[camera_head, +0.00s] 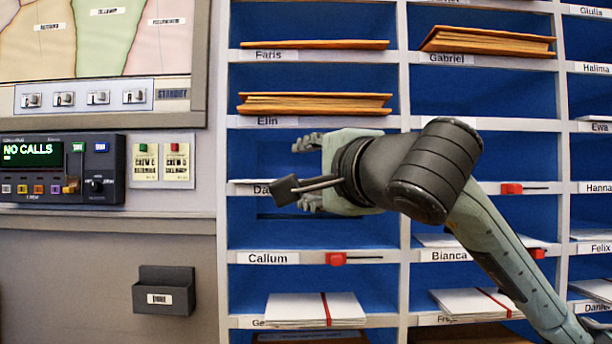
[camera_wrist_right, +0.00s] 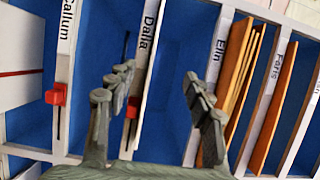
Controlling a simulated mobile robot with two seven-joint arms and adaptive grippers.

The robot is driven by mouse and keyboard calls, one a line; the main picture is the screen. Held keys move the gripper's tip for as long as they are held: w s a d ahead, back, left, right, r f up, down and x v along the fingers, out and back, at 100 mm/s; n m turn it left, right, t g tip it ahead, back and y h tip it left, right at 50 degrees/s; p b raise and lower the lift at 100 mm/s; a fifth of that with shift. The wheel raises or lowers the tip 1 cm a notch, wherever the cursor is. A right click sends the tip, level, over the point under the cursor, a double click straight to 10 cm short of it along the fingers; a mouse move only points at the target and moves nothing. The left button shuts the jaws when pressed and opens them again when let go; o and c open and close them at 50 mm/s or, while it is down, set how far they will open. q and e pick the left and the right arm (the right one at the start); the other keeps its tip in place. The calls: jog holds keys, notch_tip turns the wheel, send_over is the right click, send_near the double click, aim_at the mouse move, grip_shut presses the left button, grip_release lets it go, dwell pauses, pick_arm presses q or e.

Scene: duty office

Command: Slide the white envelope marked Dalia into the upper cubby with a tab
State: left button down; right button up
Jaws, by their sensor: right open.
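My right gripper (camera_head: 308,172) is open and empty in front of the left cubby column, at the height of the Dalia label, which it partly covers. A red tab (camera_wrist_right: 133,107) on the Dalia edge is partly behind a finger. The Callum edge below carries another red tab (camera_head: 335,258). I cannot make out an envelope marked Dalia. My left gripper is not in view.
Orange envelopes lie above the Elin (camera_head: 315,104) and Faris (camera_head: 315,44) labels. White envelopes with a red band (camera_head: 298,309) lie below Callum. My right arm crosses the middle column. A console (camera_head: 62,170) and a small dark tray (camera_head: 164,291) are on the left.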

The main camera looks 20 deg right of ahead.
jog(key=s, duration=0.2)
jog(key=shift+s+a, duration=0.4)
dwell(0.5)
